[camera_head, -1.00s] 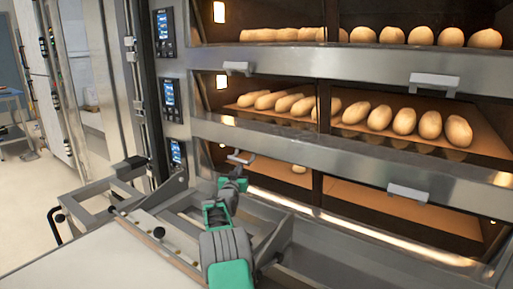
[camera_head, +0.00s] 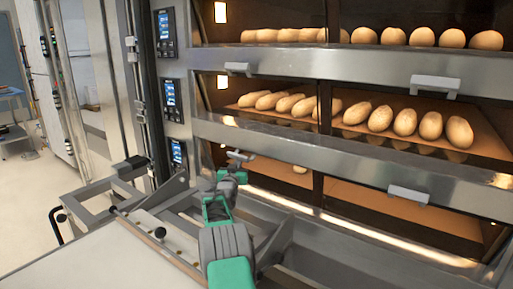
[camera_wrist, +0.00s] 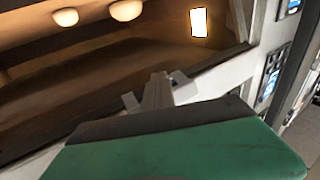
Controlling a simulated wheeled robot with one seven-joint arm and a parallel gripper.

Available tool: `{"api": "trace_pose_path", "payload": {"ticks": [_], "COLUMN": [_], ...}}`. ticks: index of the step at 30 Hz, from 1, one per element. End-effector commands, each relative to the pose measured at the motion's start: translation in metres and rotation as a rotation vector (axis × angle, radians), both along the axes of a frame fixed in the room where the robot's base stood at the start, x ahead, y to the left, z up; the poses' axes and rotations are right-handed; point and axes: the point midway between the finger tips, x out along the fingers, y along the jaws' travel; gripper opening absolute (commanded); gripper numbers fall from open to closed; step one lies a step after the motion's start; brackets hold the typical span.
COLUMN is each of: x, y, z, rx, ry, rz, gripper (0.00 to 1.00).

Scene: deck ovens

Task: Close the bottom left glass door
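The bottom left glass door shows in the head view around a dark opening (camera_head: 283,168), below the lower steel rail. Its small grey handle (camera_head: 241,155) is close under that rail. My gripper (camera_head: 237,164) is at this handle. In the wrist view, the narrow fingers (camera_wrist: 157,91) look closed together. Grey handle parts (camera_wrist: 184,88) show on both sides of them, and the fingertips seem to touch or nearly touch the handle. I cannot tell whether they grip it or how far the door stands open. My arm hides part of the door's lower left.
Loaves stand on the middle (camera_head: 404,122) and top decks behind glass. The bottom right door's handle (camera_head: 408,194) is to the right. Control screens (camera_head: 178,152) line the left post. A metal frame (camera_head: 160,210) and pale tabletop (camera_head: 105,257) lie in front.

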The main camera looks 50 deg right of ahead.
Motion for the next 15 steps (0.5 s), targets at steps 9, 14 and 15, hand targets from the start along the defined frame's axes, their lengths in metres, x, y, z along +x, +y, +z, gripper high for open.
{"api": "trace_pose_path", "payload": {"ticks": [9,14,15], "x": [-0.006,-0.015,-0.017], "y": [0.011,0.028,0.031], "z": [0.014,0.006,0.004], "rx": [-0.016,-0.014,-0.012], "ry": [-0.016,-0.014,-0.013], "rz": [0.000,0.001,0.002], "gripper": [0.00,0.00,0.00]}}
